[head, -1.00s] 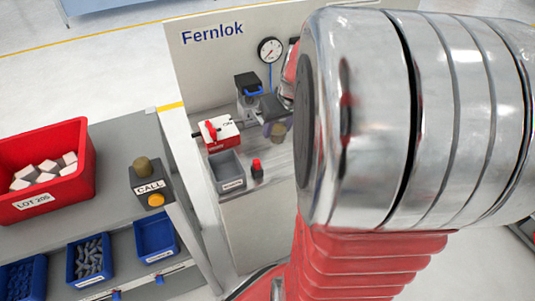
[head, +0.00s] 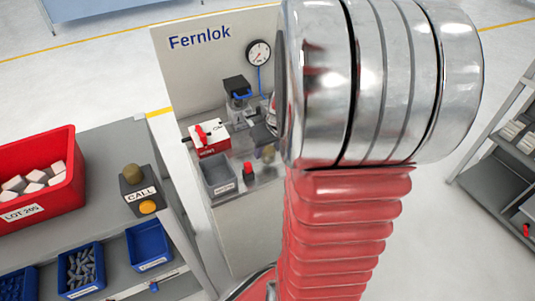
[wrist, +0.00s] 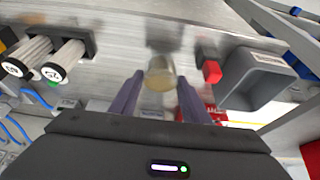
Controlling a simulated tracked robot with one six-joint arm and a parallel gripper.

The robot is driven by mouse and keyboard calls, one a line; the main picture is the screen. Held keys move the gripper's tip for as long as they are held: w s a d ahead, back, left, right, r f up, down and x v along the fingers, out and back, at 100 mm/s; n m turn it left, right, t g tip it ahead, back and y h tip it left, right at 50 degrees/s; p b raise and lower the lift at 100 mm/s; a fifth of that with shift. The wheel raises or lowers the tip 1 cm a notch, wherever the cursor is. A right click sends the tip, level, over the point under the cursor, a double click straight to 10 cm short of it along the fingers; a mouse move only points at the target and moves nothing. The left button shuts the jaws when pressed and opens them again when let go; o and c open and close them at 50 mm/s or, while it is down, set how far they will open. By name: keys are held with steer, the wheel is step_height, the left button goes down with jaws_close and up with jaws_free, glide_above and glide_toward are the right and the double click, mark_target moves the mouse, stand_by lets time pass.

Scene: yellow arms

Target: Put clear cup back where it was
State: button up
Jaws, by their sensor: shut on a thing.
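The clear cup (wrist: 160,74), with a yellowish tint, sits between the two fingers of my gripper (wrist: 158,98) in the wrist view. My gripper is shut on it. In the head view the cup (head: 268,154) is a small, dull yellow-grey shape over the bench, right of a red-topped part. My arm hides most of the gripper there. I cannot tell whether the cup touches the metal bench top (wrist: 120,55).
A grey bin (head: 218,176) and a red-topped part (head: 248,172) stand close to the cup. A red-and-white box (head: 208,138) and a clamp-like device (head: 238,92) stand behind.

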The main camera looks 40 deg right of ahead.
steer(key=shift+f, duration=1.2)
steer(key=shift+f, duration=0.1)
steer(key=o, duration=1)
steer(key=v, duration=1.2)
steer(key=shift+a, duration=0.1)
steer(key=s+a+r+n, duration=0.1)
steer(key=s+a+r, duration=0.1)
steer(key=a, duration=0.6)
steer(key=s+a+r+n+t, duration=0.1)
steer(key=s+a+r, duration=0.1)
steer(key=a, duration=0.7)
steer(key=s+a+r+n+y, duration=0.1)
steer(key=a+r, duration=0.1)
steer(key=a, duration=0.7)
steer(key=shift+s+a+r, duration=0.1)
steer(key=shift+s, duration=0.3)
